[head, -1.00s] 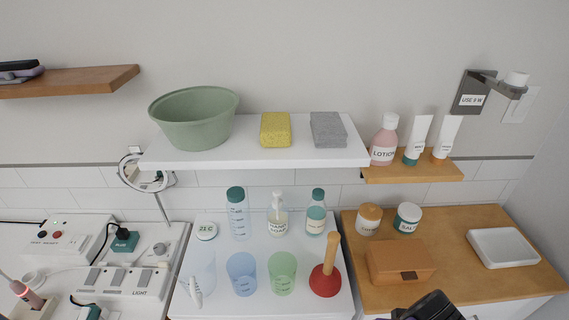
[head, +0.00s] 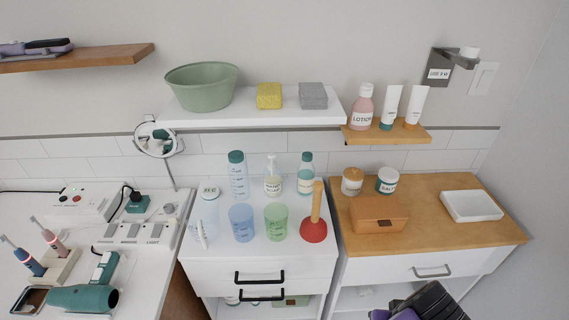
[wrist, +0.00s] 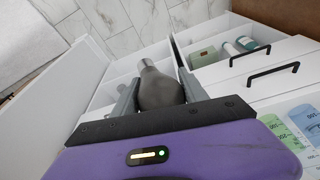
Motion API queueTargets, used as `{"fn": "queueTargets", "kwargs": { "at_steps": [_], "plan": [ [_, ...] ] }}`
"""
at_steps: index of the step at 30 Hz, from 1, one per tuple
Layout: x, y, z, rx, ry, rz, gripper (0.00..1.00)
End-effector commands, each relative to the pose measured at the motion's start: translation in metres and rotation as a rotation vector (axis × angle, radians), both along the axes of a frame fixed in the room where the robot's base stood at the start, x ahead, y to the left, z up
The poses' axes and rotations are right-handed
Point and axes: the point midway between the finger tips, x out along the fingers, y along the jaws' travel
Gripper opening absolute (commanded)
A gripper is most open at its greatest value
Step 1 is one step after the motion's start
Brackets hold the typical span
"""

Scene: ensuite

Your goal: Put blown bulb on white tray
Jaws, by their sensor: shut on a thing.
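The blown bulb (wrist: 157,88) is dark grey, with a rounded body and a narrower end pointing away from my gripper. My gripper (wrist: 156,76) is shut on it in the wrist view, one finger on each side. The bulb is held in the air near the white cabinet fronts. In the head view only dark and purple parts of my arm show at the bottom right; the bulb and fingertips are hidden there. The white tray (head: 472,206) is a shallow, empty rectangle on the right of the wooden counter (head: 440,236), above and away from my arm.
A brown box (head: 379,215) and two jars stand left of the tray on the counter. A red plunger (head: 314,228) and cups stand on the white counter further left. A wooden shelf (head: 388,132) with bottles hangs above. Bare wood surrounds the tray.

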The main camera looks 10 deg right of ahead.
Motion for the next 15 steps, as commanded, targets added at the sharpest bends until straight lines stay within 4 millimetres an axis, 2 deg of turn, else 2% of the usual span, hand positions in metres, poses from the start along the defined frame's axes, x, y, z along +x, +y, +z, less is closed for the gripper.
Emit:
{"fn": "queueTargets", "kwargs": {
  "at_steps": [5,15],
  "plan": [
    [0.012,0.005,-0.012,-0.020,-0.004,0.060,0.00],
    [0.037,0.025,-0.069,-0.022,-0.003,0.170,0.00]
  ]
}}
